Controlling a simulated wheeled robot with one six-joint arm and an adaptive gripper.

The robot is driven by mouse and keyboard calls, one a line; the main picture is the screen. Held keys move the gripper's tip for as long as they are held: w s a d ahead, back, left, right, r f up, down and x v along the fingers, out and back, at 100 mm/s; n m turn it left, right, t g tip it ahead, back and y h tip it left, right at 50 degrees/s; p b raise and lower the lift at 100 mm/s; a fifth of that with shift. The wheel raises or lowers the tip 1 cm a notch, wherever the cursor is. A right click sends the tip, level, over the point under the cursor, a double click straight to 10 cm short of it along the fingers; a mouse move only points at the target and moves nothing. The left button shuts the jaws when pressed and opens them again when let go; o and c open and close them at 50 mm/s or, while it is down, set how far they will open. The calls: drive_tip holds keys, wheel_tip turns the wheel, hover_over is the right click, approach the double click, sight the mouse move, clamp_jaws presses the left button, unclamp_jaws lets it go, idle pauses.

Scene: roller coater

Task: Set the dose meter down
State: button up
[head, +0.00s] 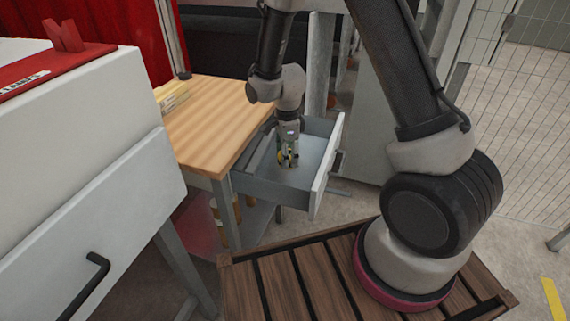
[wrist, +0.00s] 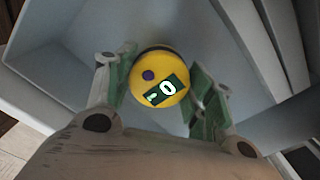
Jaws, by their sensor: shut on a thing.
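The dose meter (wrist: 153,68) is a round yellow thing with a purple dot and a dark green display, seen from above in the wrist view. My gripper (wrist: 160,90) has its green-padded fingers on both sides of it and is shut on it. In the head view my gripper (head: 288,158) points down inside an open grey drawer (head: 318,160), with a bit of yellow showing between the fingers. The drawer floor lies below the dose meter in the wrist view. I cannot tell whether the meter touches the floor.
The drawer is pulled out from under a wooden-topped table (head: 215,115). A white cabinet (head: 90,150) with a black handle stands at the left. The drawer floor around my gripper looks clear.

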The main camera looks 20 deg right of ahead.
drive_tip(key=shift+f, duration=2.3)
drive_tip(key=o, duration=1.1)
drive_tip(key=shift+f, duration=0.1)
drive_tip(key=shift+o, duration=0.2)
